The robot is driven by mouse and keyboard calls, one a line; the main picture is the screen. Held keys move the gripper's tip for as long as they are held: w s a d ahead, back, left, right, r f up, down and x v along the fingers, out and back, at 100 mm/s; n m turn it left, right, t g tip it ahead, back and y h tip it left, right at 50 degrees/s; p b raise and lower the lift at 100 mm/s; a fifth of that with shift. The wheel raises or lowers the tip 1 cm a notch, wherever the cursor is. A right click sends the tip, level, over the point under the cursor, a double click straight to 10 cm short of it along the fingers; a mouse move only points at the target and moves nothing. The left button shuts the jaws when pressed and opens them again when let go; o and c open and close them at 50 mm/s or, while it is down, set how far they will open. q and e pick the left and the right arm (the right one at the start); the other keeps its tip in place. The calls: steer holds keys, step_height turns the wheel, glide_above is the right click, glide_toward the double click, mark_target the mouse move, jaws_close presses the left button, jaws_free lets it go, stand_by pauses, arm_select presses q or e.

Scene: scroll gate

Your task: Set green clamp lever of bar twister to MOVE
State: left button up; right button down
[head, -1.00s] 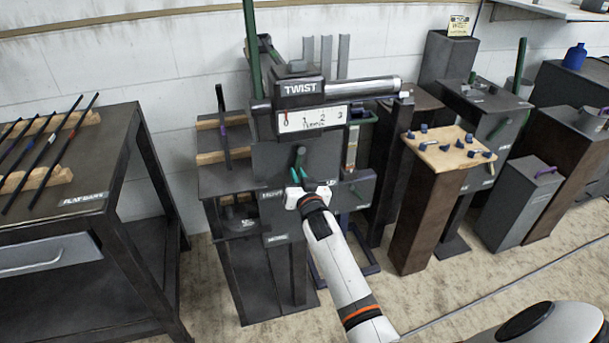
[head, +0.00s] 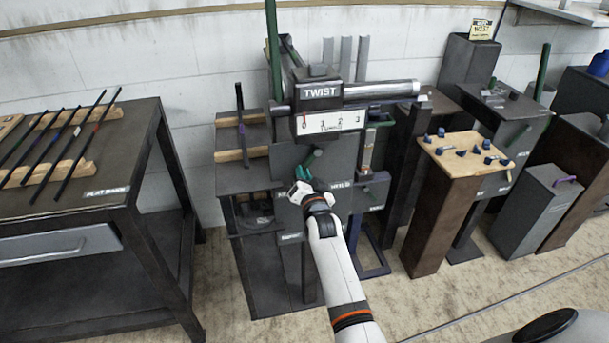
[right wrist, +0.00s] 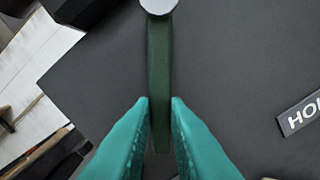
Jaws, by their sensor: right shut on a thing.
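The bar twister (head: 321,92) stands in the middle of the head view, with a dark front panel. Its green clamp lever (head: 311,159) slants from a pivot at the upper right down to the lower left. My right gripper (head: 304,175) is at the lever's lower end. In the right wrist view the dark green lever (right wrist: 159,70) runs down from a pale round pivot cap, and the teal fingers (right wrist: 159,108) are shut on its end. The HOLD label (right wrist: 301,114) lies to the right of the lever. The left-hand label is mostly hidden behind my gripper. My left gripper is out of view.
A tall green bar (head: 272,50) rises at the twister's left. A table with dark bars (head: 100,190) stands left; a wooden-topped pedestal (head: 465,170) stands right. Carpeted floor is open in front.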

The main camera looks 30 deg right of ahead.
steer(key=shift+r, duration=0.1)
steer(key=c, duration=1.4)
jaws_free()
steer(key=p+v, duration=0.7)
steer(key=v, duration=0.5)
steer(key=shift+p, duration=0.3)
steer(key=shift+a, duration=0.1)
